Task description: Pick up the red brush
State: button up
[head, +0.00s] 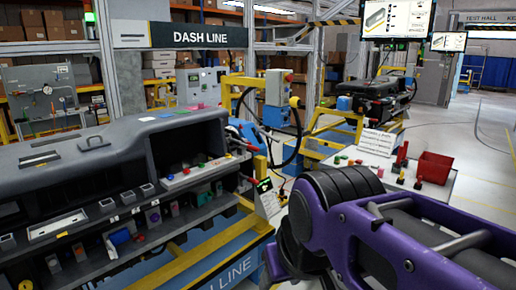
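I cannot pick out a red brush for certain. Small red upright items (402,154) stand on the white table at the right, beside a red bin, but they are too small to identify. Other small red items (249,147) lie on the dashboard module's shelf, also too small to name. My purple and black arm fills the lower right of the head view. Its gripper does not show, so its opening and anything in it are hidden.
The grey dashboard module (75,154) with open compartments fills the left, on a yellow and blue frame. The white table (362,160) holds a red bin (434,167) and several small coloured parts. A second workstation (372,107) stands behind. The floor (485,160) at the far right is clear.

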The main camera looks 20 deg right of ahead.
aim_at(400, 153)
jog(key=z, duration=1.5)
jog(key=i+l, duration=0.1)
jog(key=i, duration=0.5)
jog(key=i+l, duration=0.1)
jog(key=i, duration=0.45)
jog(key=i+l+u, duration=0.1)
jog(key=i, duration=0.5)
